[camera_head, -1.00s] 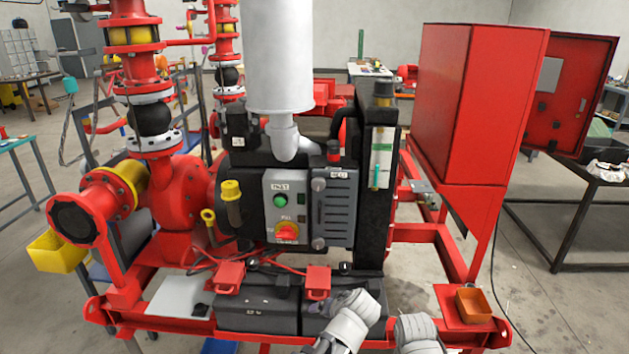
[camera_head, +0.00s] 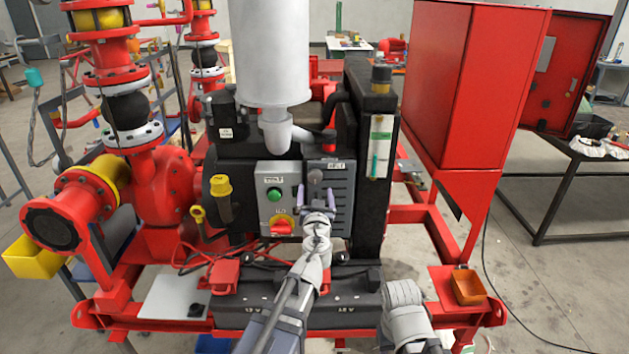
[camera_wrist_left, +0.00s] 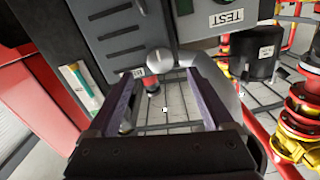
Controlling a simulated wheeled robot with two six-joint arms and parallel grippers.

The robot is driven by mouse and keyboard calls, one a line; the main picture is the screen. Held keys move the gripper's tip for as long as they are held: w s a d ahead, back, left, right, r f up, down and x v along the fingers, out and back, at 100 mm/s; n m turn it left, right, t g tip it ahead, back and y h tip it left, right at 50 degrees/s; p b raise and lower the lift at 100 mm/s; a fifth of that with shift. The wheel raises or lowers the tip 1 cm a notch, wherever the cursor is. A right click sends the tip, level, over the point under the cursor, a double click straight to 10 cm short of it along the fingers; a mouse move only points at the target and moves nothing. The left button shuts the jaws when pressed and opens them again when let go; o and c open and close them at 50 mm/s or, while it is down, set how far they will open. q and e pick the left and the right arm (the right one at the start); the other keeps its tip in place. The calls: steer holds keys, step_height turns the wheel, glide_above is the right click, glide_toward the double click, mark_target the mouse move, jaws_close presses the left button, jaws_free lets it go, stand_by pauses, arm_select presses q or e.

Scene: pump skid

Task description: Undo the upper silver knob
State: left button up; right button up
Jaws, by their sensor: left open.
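The upper silver knob (camera_head: 315,177) is on the upper part of a dark grey slotted cover (camera_head: 340,196), right of the grey switch panel. My left gripper (camera_head: 316,191) is open just in front of and slightly below the knob, pointing at the cover. In the left wrist view, seen upside down, the round knob (camera_wrist_left: 160,61) shows between and just beyond the two open finger tips (camera_wrist_left: 163,76). I cannot tell any contact. The cover's lower knob is hidden behind my left wrist in the head view. My right gripper is not in view; only part of my right arm shows.
The switch panel (camera_head: 280,198) with a green button and red-yellow rotary switch is close left of the gripper. Black battery boxes (camera_head: 345,299) lie below my left arm. A red cabinet (camera_head: 470,85) stands right. A black post (camera_head: 371,160) is right of the cover.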

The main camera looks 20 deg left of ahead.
mark_target(315, 179)
arm_select(q)
steer(key=x, duration=0.7)
jaws_close()
stand_by(0.6)
